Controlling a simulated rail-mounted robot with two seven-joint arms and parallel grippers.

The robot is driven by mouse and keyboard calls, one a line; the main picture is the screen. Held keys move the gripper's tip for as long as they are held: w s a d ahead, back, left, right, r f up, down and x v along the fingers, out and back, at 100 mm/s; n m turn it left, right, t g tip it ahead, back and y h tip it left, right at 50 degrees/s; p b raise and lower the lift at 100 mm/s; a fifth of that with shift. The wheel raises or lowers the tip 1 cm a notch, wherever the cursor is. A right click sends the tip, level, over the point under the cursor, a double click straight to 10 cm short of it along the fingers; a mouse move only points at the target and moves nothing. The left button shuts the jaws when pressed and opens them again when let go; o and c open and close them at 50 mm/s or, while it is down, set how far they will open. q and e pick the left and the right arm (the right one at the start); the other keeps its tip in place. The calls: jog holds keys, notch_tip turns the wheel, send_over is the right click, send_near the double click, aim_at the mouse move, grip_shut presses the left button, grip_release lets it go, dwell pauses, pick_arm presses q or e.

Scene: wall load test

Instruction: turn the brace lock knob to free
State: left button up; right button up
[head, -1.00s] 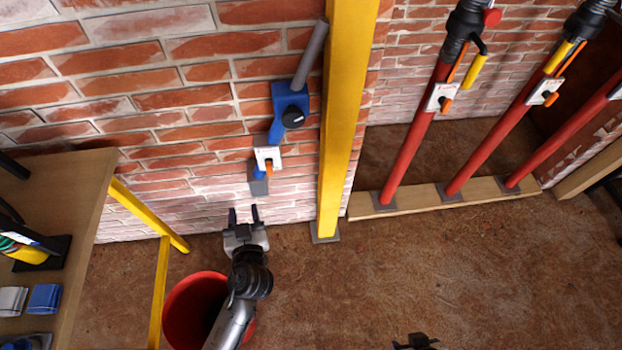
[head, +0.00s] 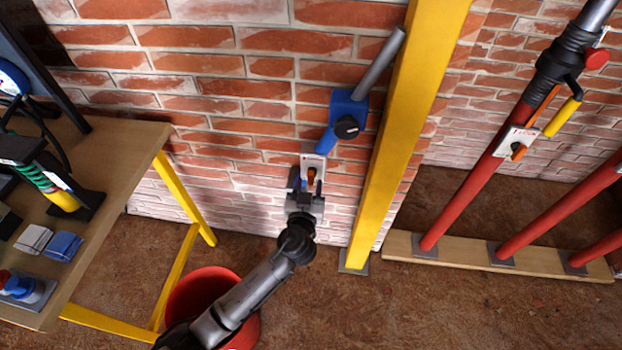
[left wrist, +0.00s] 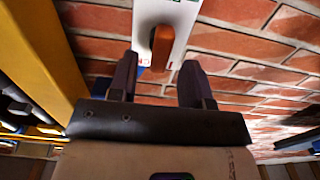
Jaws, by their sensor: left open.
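A blue brace (head: 342,110) with a grey tube and a black round knob (head: 346,127) leans along the brick wall. On its lower part is a white lock plate (head: 314,160) with an orange knob (head: 311,174). In the left wrist view the plate (left wrist: 181,14) and elongated orange knob (left wrist: 162,46) are straight ahead. My left gripper (head: 308,184) is open just below the plate. In the wrist view its fingertips (left wrist: 160,72) point at the knob, one to each side of its line; contact cannot be told. The brace's lower end is hidden behind the gripper. My right gripper is out of view.
A yellow post (head: 405,130) stands close right of the brace. A wooden table (head: 110,180) with yellow legs is at the left. A red bucket (head: 185,290) stands under my left arm.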

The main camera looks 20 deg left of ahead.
aim_at(310, 180)
pick_arm(q)
jog(key=x, duration=0.3)
jog(key=shift+b, duration=0.3)
jog(key=shift+w+a, duration=0.1)
jog(key=shift+w, duration=0.2)
jog(key=shift+c, duration=0.3)
jog(key=c, duration=0.7)
